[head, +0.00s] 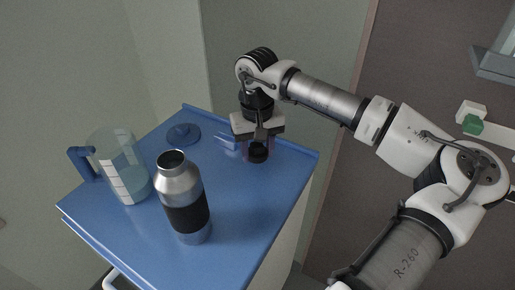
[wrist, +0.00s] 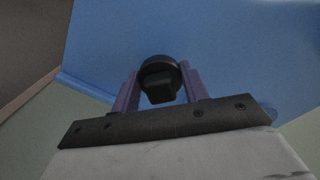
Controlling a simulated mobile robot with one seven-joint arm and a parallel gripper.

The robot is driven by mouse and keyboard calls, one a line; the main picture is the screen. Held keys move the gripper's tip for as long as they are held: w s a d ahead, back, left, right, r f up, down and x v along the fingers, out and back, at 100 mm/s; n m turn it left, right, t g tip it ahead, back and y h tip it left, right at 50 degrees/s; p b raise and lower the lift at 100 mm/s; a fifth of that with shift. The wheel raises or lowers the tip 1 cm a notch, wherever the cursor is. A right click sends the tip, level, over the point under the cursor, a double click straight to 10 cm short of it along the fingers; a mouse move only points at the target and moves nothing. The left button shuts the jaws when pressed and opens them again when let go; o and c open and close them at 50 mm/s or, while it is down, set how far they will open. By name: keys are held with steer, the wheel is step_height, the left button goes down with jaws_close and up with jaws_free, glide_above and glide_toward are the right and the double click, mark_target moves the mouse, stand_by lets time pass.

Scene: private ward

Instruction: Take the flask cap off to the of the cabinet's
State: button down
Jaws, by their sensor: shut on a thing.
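The flask (head: 182,199) stands upright and open-mouthed on the blue cabinet top (head: 243,218), silver with a black band. The black flask cap (head: 258,152) is at the back right of the cabinet top. My gripper (head: 257,155) points down there and is shut on the cap. In the wrist view the cap (wrist: 160,77) sits between the two purple fingers of my gripper (wrist: 160,85), with blue surface behind it. I cannot tell whether the cap touches the cabinet top.
A clear jug (head: 120,165) with a blue handle stands at the left of the cabinet top. A round blue lid (head: 183,134) lies behind the flask. The front right part of the top is clear. Walls stand close behind the cabinet.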

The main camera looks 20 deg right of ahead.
steer(key=shift+f+b, duration=0.95)
steer(key=shift+f, duration=0.3)
steer(key=c, duration=0.7)
jaws_free()
steer(key=shift+o, duration=0.2)
steer(key=shift+r, duration=0.1)
step_height(320, 180, up, 13)
steer(key=shift+r+b, duration=0.2)
steer(key=shift+b, duration=0.1)
step_height(320, 180, up, 5)
steer(key=p, duration=0.4)
steer(key=shift+r+p, duration=0.2)
steer(key=shift+p, duration=0.15)
steer(key=shift+f, duration=0.1)
